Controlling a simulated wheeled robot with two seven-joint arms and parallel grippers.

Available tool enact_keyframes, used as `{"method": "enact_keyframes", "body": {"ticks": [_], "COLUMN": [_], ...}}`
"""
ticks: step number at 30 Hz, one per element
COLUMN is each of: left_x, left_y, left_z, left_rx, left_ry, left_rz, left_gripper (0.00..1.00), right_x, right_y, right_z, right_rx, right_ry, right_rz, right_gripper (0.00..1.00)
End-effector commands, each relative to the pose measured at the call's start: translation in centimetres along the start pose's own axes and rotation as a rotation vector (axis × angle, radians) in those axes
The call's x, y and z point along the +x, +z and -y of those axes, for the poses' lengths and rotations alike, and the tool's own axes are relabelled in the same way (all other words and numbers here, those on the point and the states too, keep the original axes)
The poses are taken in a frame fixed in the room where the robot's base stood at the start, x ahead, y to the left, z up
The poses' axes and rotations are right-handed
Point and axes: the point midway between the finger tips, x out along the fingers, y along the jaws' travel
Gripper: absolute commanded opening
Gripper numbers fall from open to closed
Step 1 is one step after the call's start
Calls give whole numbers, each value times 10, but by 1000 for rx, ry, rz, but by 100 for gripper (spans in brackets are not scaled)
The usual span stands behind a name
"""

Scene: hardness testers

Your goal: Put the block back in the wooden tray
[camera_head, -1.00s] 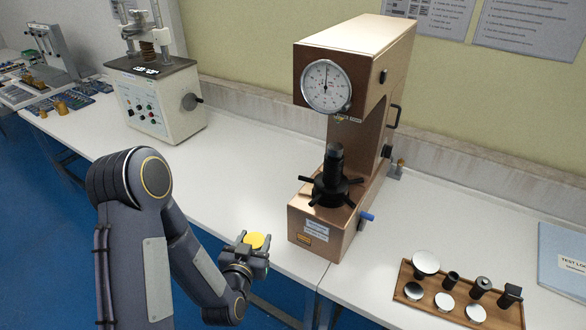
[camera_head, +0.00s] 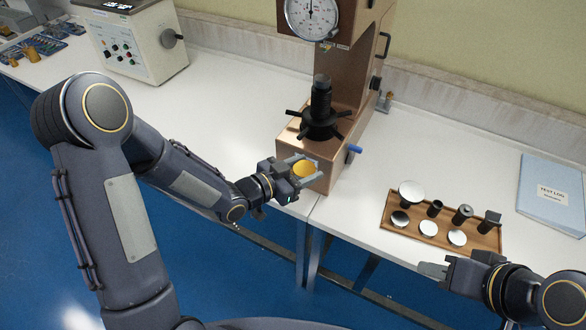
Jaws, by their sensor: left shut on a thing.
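The block (camera_head: 304,169) is a round, golden-yellow disc. My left gripper (camera_head: 302,171) is shut on it and holds it in front of the copper-coloured hardness tester's base, above the bench's front edge. The wooden tray (camera_head: 480,241) lies on the bench at the right and carries several silver discs and dark cylindrical pieces. The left gripper is to the left of the tray, well apart from it. My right gripper (camera_head: 434,269) is at the lower right, in front of the tray; its finger gap is not clear.
The hardness tester (camera_head: 300,143) stands between the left arm and the back wall, with a black handwheel and a blue lever (camera_head: 354,149) sticking out. A blue test log (camera_head: 552,195) lies right of the tray. White bench between tester and tray is clear.

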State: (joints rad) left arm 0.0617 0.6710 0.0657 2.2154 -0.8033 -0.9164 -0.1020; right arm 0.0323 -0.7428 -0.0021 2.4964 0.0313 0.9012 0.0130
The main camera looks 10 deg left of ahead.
Motion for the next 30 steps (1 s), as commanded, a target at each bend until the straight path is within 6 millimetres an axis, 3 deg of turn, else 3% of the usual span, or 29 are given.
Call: {"method": "enact_keyframes", "body": {"ticks": [15,20,25,30], "left_x": [52,55,55,55], "left_y": [32,35,35,35], "left_z": [4,4,4,4], "left_rx": [65,70,71,71], "left_ry": [312,341,344,343], "left_rz": [-4,0,0,-1], "left_gripper": [18,18,18,18], "right_x": [0,0,3,19], "right_y": [0,-5,-34,-85], "right_z": [0,1,9,32], "right_rx": [0,-14,-98,-250], "right_ry": [0,0,6,17], "right_rz": [0,7,45,97], "right_gripper": [35,54,56,56]}}
